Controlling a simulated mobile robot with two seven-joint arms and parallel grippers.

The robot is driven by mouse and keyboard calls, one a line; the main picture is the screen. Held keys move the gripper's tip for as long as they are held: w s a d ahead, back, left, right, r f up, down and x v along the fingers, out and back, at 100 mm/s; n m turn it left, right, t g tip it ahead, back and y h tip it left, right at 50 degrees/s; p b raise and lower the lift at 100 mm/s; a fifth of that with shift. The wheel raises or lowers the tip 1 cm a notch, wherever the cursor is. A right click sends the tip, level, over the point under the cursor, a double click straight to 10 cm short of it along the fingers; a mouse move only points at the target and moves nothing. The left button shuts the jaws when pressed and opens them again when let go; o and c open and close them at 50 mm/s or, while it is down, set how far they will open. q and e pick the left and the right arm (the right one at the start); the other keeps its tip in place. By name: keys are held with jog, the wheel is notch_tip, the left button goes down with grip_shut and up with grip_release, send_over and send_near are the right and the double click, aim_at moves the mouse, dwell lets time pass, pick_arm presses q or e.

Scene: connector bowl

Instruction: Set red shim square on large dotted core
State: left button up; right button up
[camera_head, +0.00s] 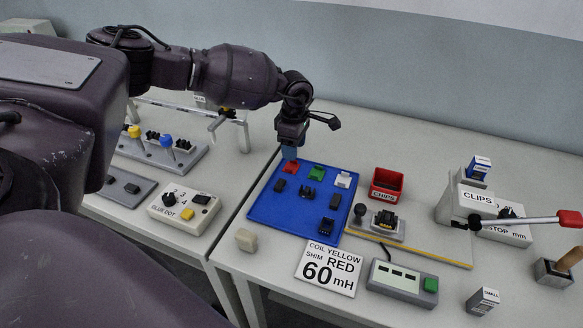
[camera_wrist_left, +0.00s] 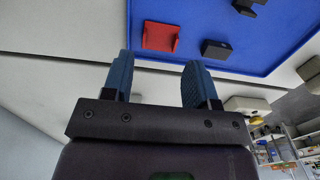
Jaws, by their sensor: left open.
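The red shim square (camera_head: 290,167), a small red piece with raised edges, lies on the blue tray (camera_head: 262,211) near its back left corner. It also shows in the left wrist view (camera_wrist_left: 160,38), beyond the fingertips. My left gripper (camera_head: 289,153) is above that corner, pointing down; its blue fingers (camera_wrist_left: 158,82) are apart with nothing between them. Dark cores lie on the tray, one in the middle (camera_head: 308,192) and one near the front (camera_head: 326,227). A dark core with yellow (camera_head: 385,221) sits in a grey fixture. I cannot make out dots on any core.
A green piece (camera_head: 316,172) and a white piece (camera_head: 343,180) lie right of the red one. A red CHIPS bin (camera_head: 387,184), a sign reading coil yellow, shim red, 60 mH (camera_head: 328,268), a meter (camera_head: 402,281) and a red-handled lever press (camera_head: 520,220) stand around.

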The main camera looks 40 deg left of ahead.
aim_at(292, 168)
pick_arm(q)
jog(key=shift+a+f, duration=0.15)
jog(key=shift+f, duration=2.7)
jog(key=shift+s, duration=0.1)
jog(key=c, duration=0.5)
jog(key=shift+r, duration=0.15)
jog(key=shift+c, duration=0.3)
